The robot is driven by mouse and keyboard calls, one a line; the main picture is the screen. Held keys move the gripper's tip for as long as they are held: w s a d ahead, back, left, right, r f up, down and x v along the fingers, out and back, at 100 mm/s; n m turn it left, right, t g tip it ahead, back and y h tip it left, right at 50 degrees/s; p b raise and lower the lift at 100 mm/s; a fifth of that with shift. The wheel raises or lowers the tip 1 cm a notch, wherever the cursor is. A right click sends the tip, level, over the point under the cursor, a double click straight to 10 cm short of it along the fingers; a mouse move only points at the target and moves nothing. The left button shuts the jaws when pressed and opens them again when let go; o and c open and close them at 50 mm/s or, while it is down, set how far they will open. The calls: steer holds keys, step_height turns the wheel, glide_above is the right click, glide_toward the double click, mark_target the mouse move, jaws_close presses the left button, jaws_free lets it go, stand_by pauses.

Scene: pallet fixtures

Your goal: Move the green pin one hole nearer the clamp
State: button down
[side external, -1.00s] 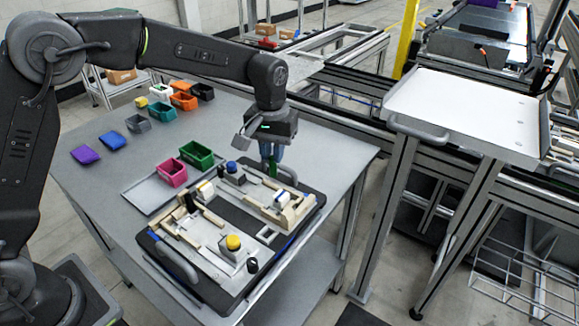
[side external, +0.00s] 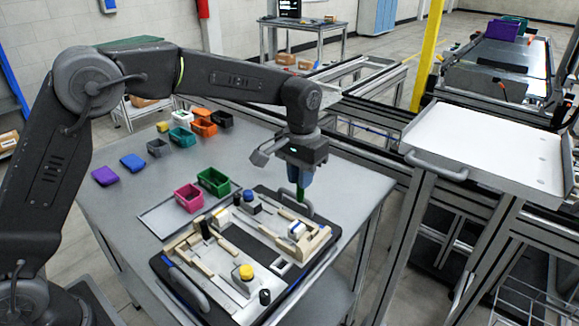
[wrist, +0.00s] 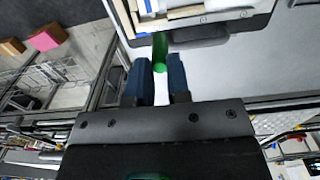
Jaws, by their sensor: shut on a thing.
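The green pin (side external: 300,193) hangs upright below my gripper (side external: 300,184), near the far handle of the pallet. In the wrist view the pin (wrist: 160,52) stands out between the two blue fingertips (wrist: 157,70), which are shut on it. Beyond it is the edge of the dark pallet (wrist: 188,36). The pallet (side external: 165,270) carries wooden blocks, a white cylinder (side external: 296,230), a yellow knob (side external: 246,272), a blue knob (side external: 248,196) and dark upright posts. I cannot tell which part is the clamp. The pin holes are too small to make out.
A pink bin (side external: 188,198) and a green bin (side external: 213,181) stand left of the pallet, beside a flat grey tray (side external: 160,222). Smaller bins and blue and purple pieces lie farther back. The far handle (side external: 293,202) is close under my gripper. The table's right part is clear.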

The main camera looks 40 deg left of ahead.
mark_target(300, 201)
steer(key=shift+f, duration=3.25)
steer(key=shift+f, duration=0.3)
steer(key=shift+f, duration=0.65)
steer(key=c, duration=1)
jaws_free()
step_height(300, 201, up, 14)
steer(key=shift+f, duration=0.15)
